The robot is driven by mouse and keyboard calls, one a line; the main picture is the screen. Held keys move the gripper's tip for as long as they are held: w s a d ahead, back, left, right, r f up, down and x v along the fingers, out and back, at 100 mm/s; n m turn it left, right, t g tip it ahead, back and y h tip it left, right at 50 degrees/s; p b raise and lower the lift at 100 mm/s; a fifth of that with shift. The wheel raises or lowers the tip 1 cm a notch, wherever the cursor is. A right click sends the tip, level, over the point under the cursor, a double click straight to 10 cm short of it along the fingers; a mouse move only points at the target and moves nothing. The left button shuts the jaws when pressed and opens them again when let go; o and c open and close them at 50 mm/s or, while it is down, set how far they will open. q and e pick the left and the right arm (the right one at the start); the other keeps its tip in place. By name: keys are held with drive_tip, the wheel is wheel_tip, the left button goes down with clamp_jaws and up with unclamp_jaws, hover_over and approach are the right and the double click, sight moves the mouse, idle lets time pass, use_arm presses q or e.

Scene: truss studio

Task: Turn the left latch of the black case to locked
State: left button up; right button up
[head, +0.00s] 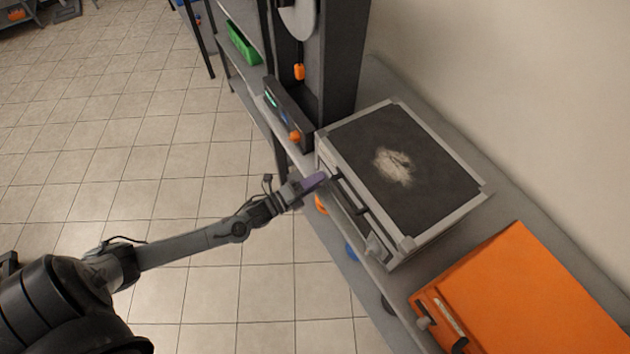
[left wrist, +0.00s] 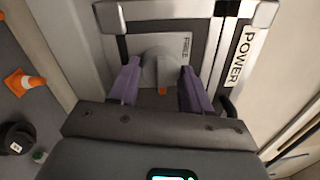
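The black case (head: 437,150) lies on the shelf with grey edges and a pale dusty patch on its lid. Its left latch (left wrist: 158,70) is a round grey knob with an orange mark at its lower edge in the left wrist view. A label reading FREE (left wrist: 187,43) is beside it. My left gripper (head: 316,181) is at the left part of the case's front. Its purple fingers (left wrist: 159,84) are apart, one on each side of the knob; I cannot tell whether they touch it. In the head view the gripper hides the left latch. My right gripper is not in view.
The case's handle (head: 350,192) and another grey latch (head: 376,246) are to the right on its front. An orange case (head: 525,295) lies farther right. A dark machine (head: 338,65) stands at the left. A POWER label (left wrist: 241,56) is beside the knob.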

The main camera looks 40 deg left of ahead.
use_arm(q)
drive_tip(key=o, duration=0.4)
drive_tip(key=v, duration=1.1)
drive_tip(key=shift+p, duration=0.4)
